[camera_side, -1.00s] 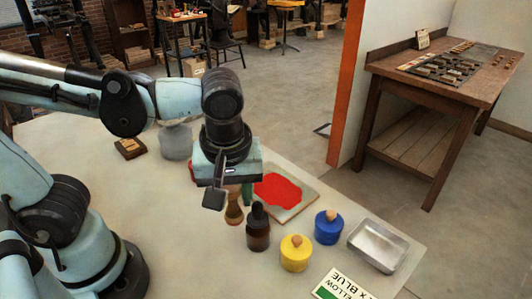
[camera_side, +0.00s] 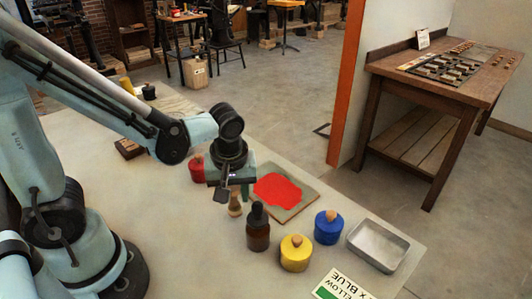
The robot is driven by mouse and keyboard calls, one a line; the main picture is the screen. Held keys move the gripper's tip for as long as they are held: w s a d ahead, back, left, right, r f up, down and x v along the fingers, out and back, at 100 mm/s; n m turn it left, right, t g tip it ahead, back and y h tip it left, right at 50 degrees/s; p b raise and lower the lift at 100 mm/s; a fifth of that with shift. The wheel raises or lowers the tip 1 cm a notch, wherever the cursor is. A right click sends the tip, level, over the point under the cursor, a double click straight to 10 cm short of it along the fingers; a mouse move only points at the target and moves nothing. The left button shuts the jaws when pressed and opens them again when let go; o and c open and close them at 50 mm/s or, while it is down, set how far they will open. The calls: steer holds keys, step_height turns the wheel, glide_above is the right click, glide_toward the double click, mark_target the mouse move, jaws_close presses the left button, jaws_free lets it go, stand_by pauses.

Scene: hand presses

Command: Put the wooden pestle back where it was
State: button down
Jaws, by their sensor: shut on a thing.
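My gripper (camera_side: 229,192) points down over the pale table, just left of the red-smeared slab. It is shut on the wooden pestle (camera_side: 235,207), whose lower part shows below the fingers. The upper part of the pestle is hidden by the gripper. I cannot tell whether its lower end touches the table.
The slab (camera_side: 308,193) carries a red patch. A dark dropper bottle (camera_side: 258,234), a yellow pot (camera_side: 295,258), a blue pot (camera_side: 328,231) and a metal tray (camera_side: 401,237) stand nearby. A red pot (camera_side: 196,172) is behind my gripper. A lettered card (camera_side: 342,287) lies in front.

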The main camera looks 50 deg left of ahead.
steer(key=shift+f, duration=0.45)
steer(key=shift+f, duration=0.1)
steer(key=c, duration=0.7)
jaws_free()
